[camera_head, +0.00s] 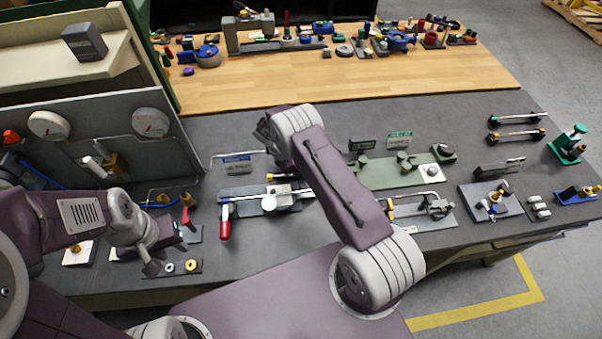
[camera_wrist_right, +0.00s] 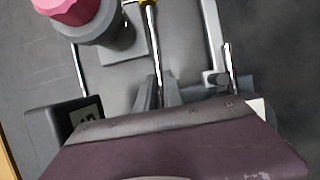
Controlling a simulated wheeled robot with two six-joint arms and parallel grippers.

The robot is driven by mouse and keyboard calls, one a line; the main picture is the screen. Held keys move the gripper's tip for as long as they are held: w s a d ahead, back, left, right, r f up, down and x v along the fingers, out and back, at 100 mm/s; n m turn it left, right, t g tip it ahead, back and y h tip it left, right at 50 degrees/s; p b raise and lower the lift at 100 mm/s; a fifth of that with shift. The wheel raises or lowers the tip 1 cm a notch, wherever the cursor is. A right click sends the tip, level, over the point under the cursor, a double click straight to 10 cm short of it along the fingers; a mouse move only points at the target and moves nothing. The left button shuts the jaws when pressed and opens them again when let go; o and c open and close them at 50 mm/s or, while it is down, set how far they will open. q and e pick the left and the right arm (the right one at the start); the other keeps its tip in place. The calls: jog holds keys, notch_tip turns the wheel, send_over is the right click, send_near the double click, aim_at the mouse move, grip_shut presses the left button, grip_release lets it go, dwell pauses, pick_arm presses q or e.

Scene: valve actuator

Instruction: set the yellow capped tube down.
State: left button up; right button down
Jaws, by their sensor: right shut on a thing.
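In the right wrist view, the yellow capped tube (camera_wrist_right: 154,48) is a thin metal tube with a yellow end (camera_wrist_right: 148,3) at the top edge. My right gripper (camera_wrist_right: 157,95) is shut on it, one dark finger on each side. Below the tube is a grey fixture plate (camera_wrist_right: 185,45); I cannot tell whether they touch. In the head view, a small yellow end (camera_head: 270,177) shows left of my right forearm, which hides my right gripper. My left gripper (camera_head: 166,257) is open and empty above the bench's front left.
A red-handled fixture (camera_head: 225,222) and metal block (camera_head: 268,202) stand near my right forearm. A pink knob (camera_wrist_right: 68,8) and dark label block (camera_wrist_right: 65,120) are close to my right gripper. Gauges (camera_head: 151,122) stand left. Bare bench (camera_head: 270,240) lies in front.

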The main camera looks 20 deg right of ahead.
notch_tip(320, 180, up, 4)
jog(key=shift+w+f+b, duration=0.15)
jog(key=shift+f+b, duration=0.05)
jog(key=shift+b, duration=0.6)
jog(key=s+d+r+b, duration=0.2)
jog(key=s+d+r, duration=0.3)
jog(key=d, duration=0.5)
notch_tip(320, 180, up, 2)
jog(key=shift+s+d+r, duration=0.1)
jog(key=shift+s+d, duration=0.1)
jog(key=shift+s, duration=0.15)
